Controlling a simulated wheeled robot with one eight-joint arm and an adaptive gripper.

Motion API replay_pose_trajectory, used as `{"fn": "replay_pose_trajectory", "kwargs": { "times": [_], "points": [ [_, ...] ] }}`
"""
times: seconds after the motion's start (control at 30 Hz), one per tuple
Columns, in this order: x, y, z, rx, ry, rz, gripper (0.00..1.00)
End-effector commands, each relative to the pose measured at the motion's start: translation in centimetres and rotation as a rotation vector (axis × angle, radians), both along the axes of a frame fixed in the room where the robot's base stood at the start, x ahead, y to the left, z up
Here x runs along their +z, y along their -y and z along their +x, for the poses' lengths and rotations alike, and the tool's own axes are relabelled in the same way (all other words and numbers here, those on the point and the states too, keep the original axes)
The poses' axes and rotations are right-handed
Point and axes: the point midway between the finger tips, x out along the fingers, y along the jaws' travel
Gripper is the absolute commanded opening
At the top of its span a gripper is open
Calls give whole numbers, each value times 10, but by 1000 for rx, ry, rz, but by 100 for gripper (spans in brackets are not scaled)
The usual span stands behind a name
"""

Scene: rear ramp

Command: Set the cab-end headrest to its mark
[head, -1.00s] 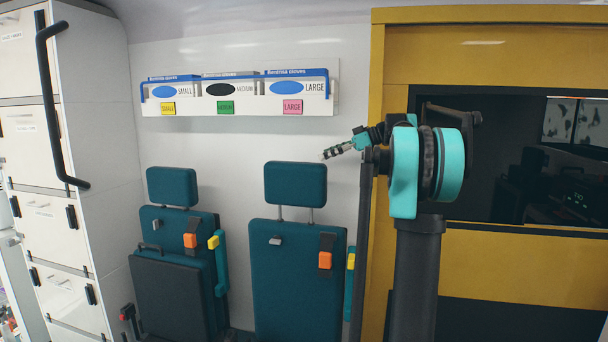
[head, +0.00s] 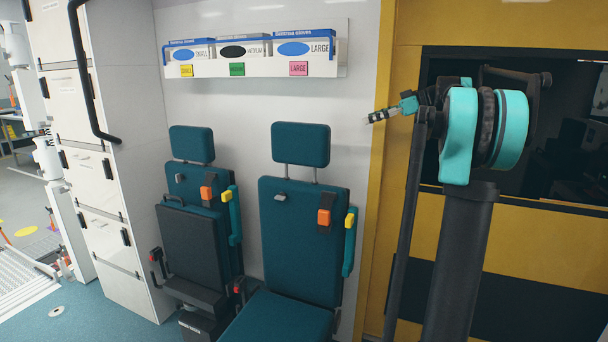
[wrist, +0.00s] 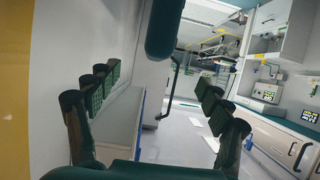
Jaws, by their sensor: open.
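Two teal seats stand against the white wall in the head view. The right seat's headrest (head: 300,145), nearer the yellow partition, stands on two posts above its backrest (head: 292,240). The left seat's headrest (head: 191,145) sits close above its own backrest. I see no height mark. My gripper (head: 374,116) is small in the head view, up and to the right of the right headrest, pointing left and apart from it. In the wrist view my gripper (wrist: 158,102) has its fingers spread with nothing between them. A dark teal rounded block (wrist: 163,28) at the top edge may be a headrest.
A glove-box shelf (head: 255,68) is fixed to the wall above the seats. The yellow partition (head: 402,45) with a dark window stands at right. White drawers (head: 92,170) with a black grab rail (head: 86,80) stand at left. The right seat's cushion (head: 278,318) is folded down.

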Motion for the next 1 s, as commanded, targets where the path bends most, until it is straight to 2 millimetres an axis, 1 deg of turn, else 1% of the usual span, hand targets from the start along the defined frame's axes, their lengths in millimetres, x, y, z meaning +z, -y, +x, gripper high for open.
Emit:
{"fn": "replay_pose_trajectory", "kwargs": {
  "times": [0.03,0.17,0.37,0.47,0.57,0.67,0.77,0.8,0.87,0.9,0.97,1.0],
  "points": [
    [-1,-1,-1,0,-3,-1,79],
    [-18,-9,-9,-18,-55,-20,79],
    [-48,-22,-24,-56,-146,-57,79],
    [-68,-30,-35,-83,-204,-82,79],
    [-93,-39,-50,-121,-272,-113,79],
    [-123,-49,-69,-169,-348,-151,79],
    [-161,-59,-97,-239,-435,-199,79],
    [-179,-63,-110,-275,-474,-223,79],
    [-210,-68,-136,-339,-533,-263,79],
    [-232,-71,-154,-389,-571,-289,79],
    [-263,-73,-182,-466,-620,-328,79],
    [-284,-74,-201,-520,-649,-351,79]
  ]
}}
